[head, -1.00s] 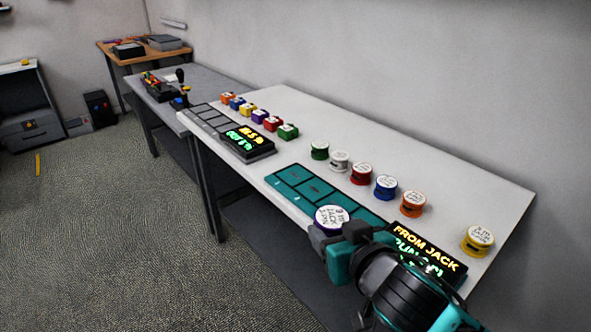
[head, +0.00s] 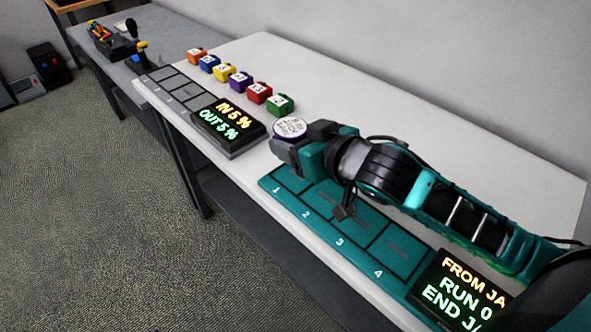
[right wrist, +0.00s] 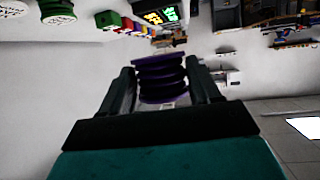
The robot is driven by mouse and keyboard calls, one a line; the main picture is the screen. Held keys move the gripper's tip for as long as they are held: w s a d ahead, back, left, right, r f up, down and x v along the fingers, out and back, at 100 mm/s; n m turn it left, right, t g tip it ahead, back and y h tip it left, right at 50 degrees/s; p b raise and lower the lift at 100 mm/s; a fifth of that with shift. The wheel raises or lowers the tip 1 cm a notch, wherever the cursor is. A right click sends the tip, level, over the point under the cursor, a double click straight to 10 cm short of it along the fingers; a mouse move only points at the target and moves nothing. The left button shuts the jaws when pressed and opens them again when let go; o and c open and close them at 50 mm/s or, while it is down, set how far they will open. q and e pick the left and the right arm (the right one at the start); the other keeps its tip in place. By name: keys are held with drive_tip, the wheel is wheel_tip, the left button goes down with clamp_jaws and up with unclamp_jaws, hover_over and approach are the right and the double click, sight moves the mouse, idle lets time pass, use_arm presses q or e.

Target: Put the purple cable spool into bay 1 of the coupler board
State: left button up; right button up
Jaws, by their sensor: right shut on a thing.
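The purple cable spool (head: 289,131) has a round white label on top and is held between the fingers of my right gripper (head: 287,148). In the right wrist view the purple spool (right wrist: 160,78) sits between both fingers. The teal coupler board (head: 372,268) lies along the table's front edge, its front bays numbered 1 to 4. Bay 1 (head: 280,187) is at the board's left end and looks empty. The spool appears just past that end, toward the back. Its height above the table is hard to tell. My right arm covers part of the board. My left gripper is out of view.
A dark board with a lit display (head: 228,121) and empty bays lies left of the coupler board. Several coloured lettered blocks (head: 240,80) stand in a row behind it. A lit display (head: 462,290) is at the coupler board's right end. The back of the white table (head: 400,110) is clear.

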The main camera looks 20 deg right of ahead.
sight(299, 121)
drive_tip(key=w+r, duration=0.1)
drive_tip(key=d+r+n+y, duration=0.1)
drive_tip(key=w+r+n+y, duration=0.1)
drive_tip(key=shift+w+d+r+g, duration=0.25)
drive_tip(key=shift+w+d+g, duration=0.05)
drive_tip(key=shift+w, duration=0.05)
wheel_tip(299, 121, up, 7)
drive_tip(key=d+n+y, duration=0.2)
drive_tip(key=shift+g, duration=0.5)
drive_tip(key=f+b, duration=0.1)
drive_tip(key=f, duration=0.5)
drive_tip(key=f+b, duration=0.1)
drive_tip(key=f, duration=0.6)
drive_tip(key=f+b, duration=0.2)
drive_tip(key=f, duration=0.5)
drive_tip(key=shift+w, duration=0.4)
drive_tip(key=shift+r, duration=0.1)
